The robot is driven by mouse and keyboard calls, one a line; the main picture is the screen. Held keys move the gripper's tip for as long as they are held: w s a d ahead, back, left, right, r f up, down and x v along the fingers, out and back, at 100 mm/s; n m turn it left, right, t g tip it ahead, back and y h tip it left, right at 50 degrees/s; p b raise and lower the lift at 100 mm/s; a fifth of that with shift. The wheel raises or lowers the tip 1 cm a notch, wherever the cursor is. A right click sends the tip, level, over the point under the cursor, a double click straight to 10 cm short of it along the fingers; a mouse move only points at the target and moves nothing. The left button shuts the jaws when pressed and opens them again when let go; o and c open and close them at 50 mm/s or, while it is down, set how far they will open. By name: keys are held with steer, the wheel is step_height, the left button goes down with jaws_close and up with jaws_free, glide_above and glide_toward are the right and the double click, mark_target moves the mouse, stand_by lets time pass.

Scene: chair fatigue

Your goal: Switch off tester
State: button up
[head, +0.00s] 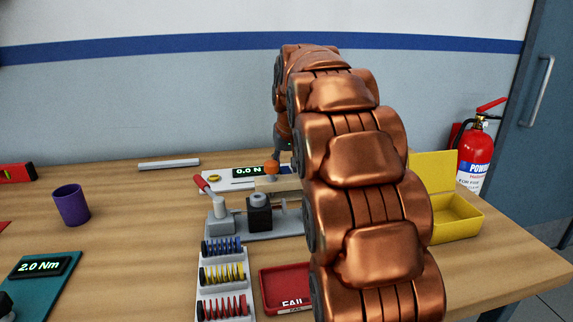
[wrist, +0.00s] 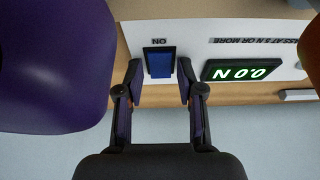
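The tester is a white panel with a lit green display reading 0.0 N; the display shows in the head view (head: 248,172) and upside down in the wrist view (wrist: 236,70). A blue rocker switch (wrist: 159,63) in a black frame sits on the white panel (wrist: 205,32), with the word ON beside it. My gripper (wrist: 159,78) is open, with its two fingertips on either side of the switch and nothing between them held. I cannot tell whether the fingers touch the panel.
A grey clamp fixture with a red-handled lever (head: 203,184) stands in front of the tester. A spring rack (head: 224,285), a red FAIL tray (head: 271,279), a yellow bin (head: 455,237), a purple cup (head: 71,205) and a teal device (head: 40,285) reading 2.0 Nm share the bench.

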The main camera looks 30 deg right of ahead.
jaws_close()
steer(key=shift+r, duration=0.1)
steer(key=shift+w+r+g+p, duration=0.2)
steer(key=shift+g+p, duration=0.2)
steer(key=shift+p, duration=0.65)
steer(key=p, duration=0.1)
steer(key=g+y+p, duration=0.1)
steer(key=shift+w+d+g+p, duration=0.15)
steer(key=shift+g+p, duration=0.15)
steer(key=shift+p, duration=0.05)
steer(key=shift+f+p, duration=0.2)
steer(key=shift+p, duration=0.1)
steer(key=shift+o, duration=1.7)
jaws_free()
